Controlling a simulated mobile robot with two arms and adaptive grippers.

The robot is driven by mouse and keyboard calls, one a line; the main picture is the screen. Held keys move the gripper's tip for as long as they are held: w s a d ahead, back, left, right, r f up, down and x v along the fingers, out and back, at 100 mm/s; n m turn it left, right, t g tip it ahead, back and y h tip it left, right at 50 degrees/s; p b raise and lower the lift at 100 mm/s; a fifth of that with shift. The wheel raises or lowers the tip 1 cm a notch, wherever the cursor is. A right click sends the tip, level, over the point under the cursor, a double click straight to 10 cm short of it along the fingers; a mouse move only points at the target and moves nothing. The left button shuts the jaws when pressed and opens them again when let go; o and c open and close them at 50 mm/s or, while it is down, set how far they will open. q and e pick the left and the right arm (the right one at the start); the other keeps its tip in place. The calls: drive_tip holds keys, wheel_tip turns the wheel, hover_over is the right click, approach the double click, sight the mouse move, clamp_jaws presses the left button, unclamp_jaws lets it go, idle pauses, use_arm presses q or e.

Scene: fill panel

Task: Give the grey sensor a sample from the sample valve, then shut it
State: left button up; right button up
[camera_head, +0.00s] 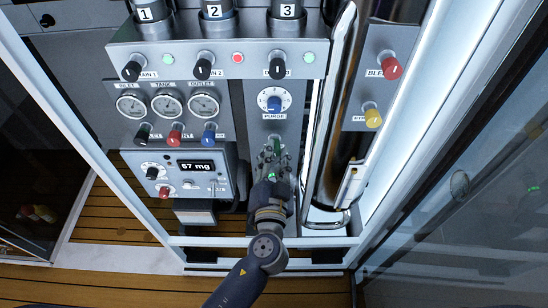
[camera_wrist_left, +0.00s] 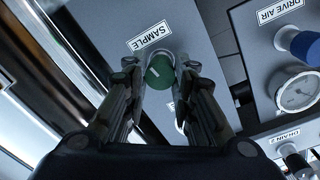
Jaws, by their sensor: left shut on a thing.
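The sample valve's green knob (camera_wrist_left: 160,72) sits under a SAMPLE label in the left wrist view. My left gripper (camera_wrist_left: 161,66) has its two fingers on either side of the knob and is shut on it. In the head view my left gripper (camera_head: 276,150) reaches up to the panel below the PURGE dial and hides most of the knob. A grey box with a display (camera_head: 195,167) reading 57 mg is to its left. I cannot tell which part is the grey sensor. My right gripper is not in view.
Three gauges (camera_head: 168,104) and a PURGE dial (camera_head: 274,101) sit above. Black knobs and lamps line the upper shelf. A shiny vertical pipe (camera_head: 329,120) stands close on the right, with red (camera_head: 390,67) and yellow (camera_head: 373,116) knobs beyond. White frame posts bound both sides.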

use_arm(q)
drive_tip(key=m, duration=0.2)
drive_tip(key=shift+r+m, duration=0.1)
drive_tip(key=shift+m, duration=0.3)
drive_tip(key=m, duration=0.3)
drive_tip(key=shift+y+p, duration=0.3)
drive_tip(key=m+p, duration=0.1)
drive_tip(key=m, duration=0.3)
drive_tip(key=shift+d+m, duration=0.1)
drive_tip(key=shift+m, duration=0.2)
drive_tip(key=shift+m+p, duration=0.5)
drive_tip(key=shift+m, duration=0.9)
drive_tip(key=o, duration=1.1)
